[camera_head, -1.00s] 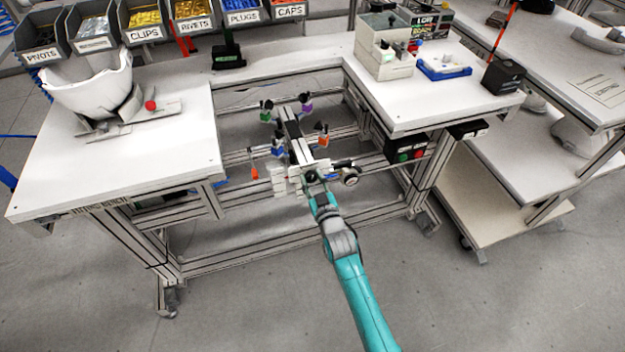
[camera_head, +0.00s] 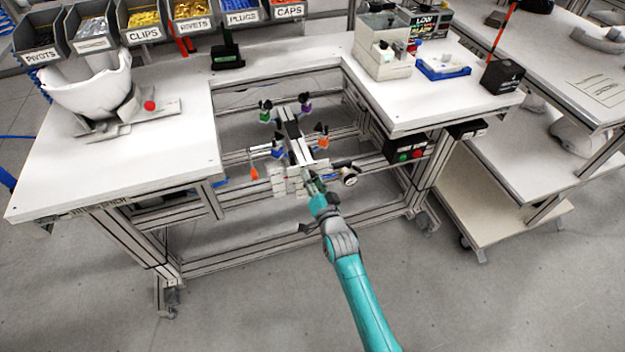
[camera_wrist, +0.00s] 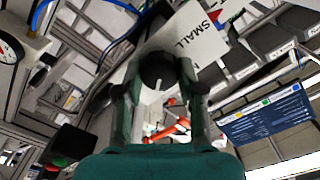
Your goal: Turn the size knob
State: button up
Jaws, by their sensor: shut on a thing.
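The size knob (camera_wrist: 157,70) is round and black with a white pointer line, in the upper middle of the wrist view. A white plate (camera_wrist: 190,40) marked SMALL lies behind it. My gripper (camera_wrist: 158,84) has one finger on each side of the knob and is shut on it. In the head view my gripper (camera_head: 312,182) is at the front of the fixture (camera_head: 297,145) in the bench gap. The knob cannot be made out there.
A round dial (camera_head: 349,175) sits right of my gripper; orange (camera_head: 322,140) and green (camera_head: 265,114) clamp handles stand on the fixture. The white benchtop (camera_head: 130,165) with a white helmet shell (camera_head: 95,90) is at left. A control box (camera_head: 410,152) hangs at right.

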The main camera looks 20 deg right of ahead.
jog(key=m, duration=0.5)
jog(key=shift+f+m, duration=0.15)
jog(key=shift+m, duration=0.25)
jog(key=shift+d, duration=0.1)
dwell(0.3)
jog(key=o, duration=1.1)
jog(key=shift+o, duration=0.2)
jog(key=s, duration=1.2)
